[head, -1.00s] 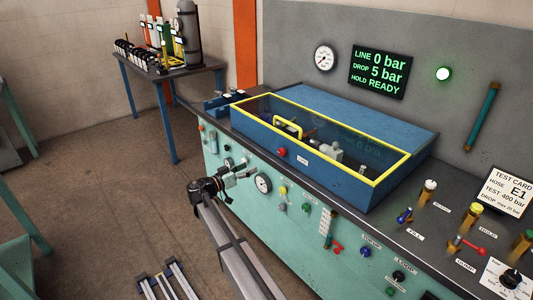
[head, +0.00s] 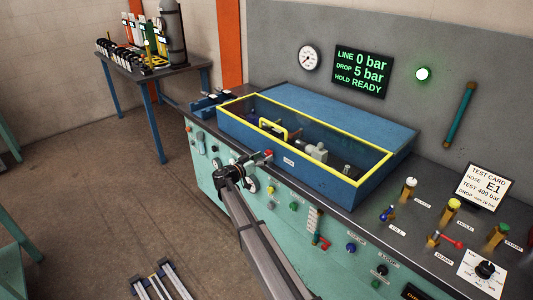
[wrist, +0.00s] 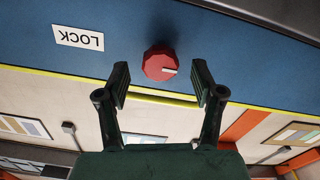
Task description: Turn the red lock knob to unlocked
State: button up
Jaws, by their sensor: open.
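The red lock knob (wrist: 160,64) sits on the blue front wall of the test box, with a pale pointer mark on its face toward the right in the wrist view. In the head view the knob (head: 268,153) is at my gripper's tip and partly covered. My gripper (wrist: 162,84) is open, its two dark fingers on either side of the knob's position and just short of it. I see no finger touching the knob. A white LOCK label (wrist: 79,38) appears upside down beside the knob in the wrist view.
The blue box has a clear lid with a yellow frame (head: 330,170) and a yellow handle (head: 273,127); hose fittings show inside. The teal panel below carries gauges and small knobs. The display (head: 361,72) reads LINE 0 bar, DROP 5 bar, HOLD READY.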

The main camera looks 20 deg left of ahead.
jog(key=shift+x, duration=1.1)
jog(key=c, duration=1.1)
jog(key=shift+c, duration=0.2)
